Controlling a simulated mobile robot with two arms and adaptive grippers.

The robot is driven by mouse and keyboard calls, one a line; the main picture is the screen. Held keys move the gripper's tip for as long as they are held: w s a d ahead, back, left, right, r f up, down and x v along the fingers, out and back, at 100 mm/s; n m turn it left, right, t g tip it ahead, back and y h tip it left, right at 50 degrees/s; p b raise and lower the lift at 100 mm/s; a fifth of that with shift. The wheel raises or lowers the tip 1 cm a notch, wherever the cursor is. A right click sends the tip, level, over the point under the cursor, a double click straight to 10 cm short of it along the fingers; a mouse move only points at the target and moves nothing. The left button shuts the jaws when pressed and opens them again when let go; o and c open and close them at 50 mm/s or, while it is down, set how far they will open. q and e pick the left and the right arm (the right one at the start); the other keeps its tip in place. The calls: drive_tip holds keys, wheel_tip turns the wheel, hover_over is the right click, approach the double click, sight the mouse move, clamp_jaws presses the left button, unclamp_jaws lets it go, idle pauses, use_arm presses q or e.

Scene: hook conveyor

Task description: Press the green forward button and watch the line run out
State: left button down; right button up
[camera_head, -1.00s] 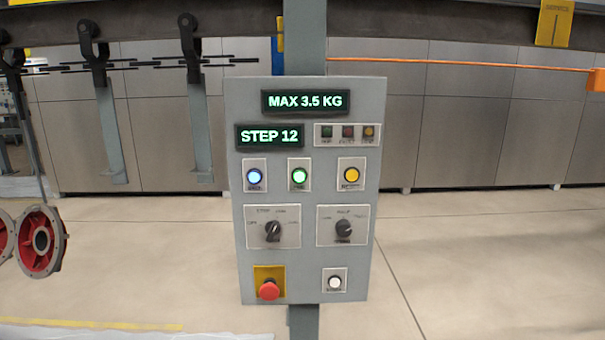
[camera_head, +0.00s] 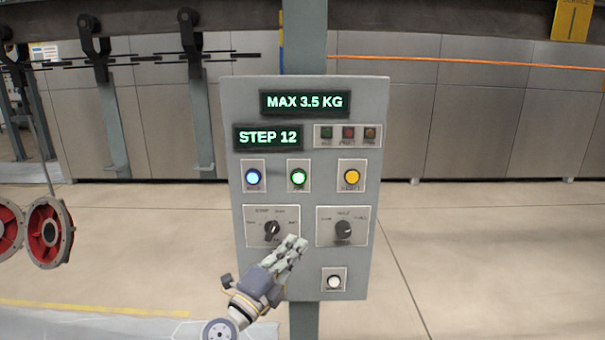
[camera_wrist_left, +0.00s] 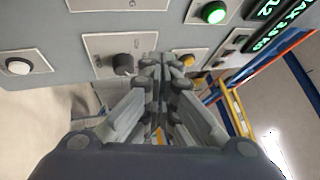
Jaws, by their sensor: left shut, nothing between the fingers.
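The grey control panel (camera_head: 306,205) stands upright on a post. Its lit green button (camera_head: 298,177) sits between a lit blue button (camera_head: 253,177) and a yellow button (camera_head: 351,176). The display (camera_head: 268,137) reads STEP 12. My left gripper (camera_head: 298,244) is shut and empty in front of the panel's lower left, below the green button and apart from it in the picture. My right gripper is not in view.
Two selector knobs, left (camera_head: 271,228) and right (camera_head: 343,228), and a white button (camera_head: 334,282) share the panel. Red round castings (camera_head: 48,232) hang at the left below the overhead conveyor. The floor right of the panel is clear.

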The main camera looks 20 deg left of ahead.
sight(299, 178)
use_arm(q)
wheel_tip(299, 178, up, 11)
drive_tip(key=s+d+m+h, duration=0.1)
drive_tip(key=d+m+h, duration=0.1)
drive_tip(key=m, duration=0.2)
drive_tip(key=shift+s+d+r+t+p, duration=0.15)
drive_tip(key=shift+s+t+p, duration=0.2)
drive_tip(key=shift+s+t, duration=0.05)
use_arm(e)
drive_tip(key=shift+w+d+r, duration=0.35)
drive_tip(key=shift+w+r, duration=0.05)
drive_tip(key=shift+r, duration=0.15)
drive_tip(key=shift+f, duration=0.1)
use_arm(q)
drive_tip(key=shift+w+a+b, duration=0.4)
drive_tip(key=shift+w+b, duration=0.8)
drive_tip(key=shift+w, duration=0.2)
drive_tip(key=shift+w+a+b, duration=0.45)
drive_tip(key=shift+w+b, duration=0.75)
drive_tip(key=shift+w, duration=0.25)
drive_tip(key=shift+w+a+b, duration=0.4)
drive_tip(key=shift+w+b, duration=0.8)
drive_tip(key=shift+w, duration=0.2)
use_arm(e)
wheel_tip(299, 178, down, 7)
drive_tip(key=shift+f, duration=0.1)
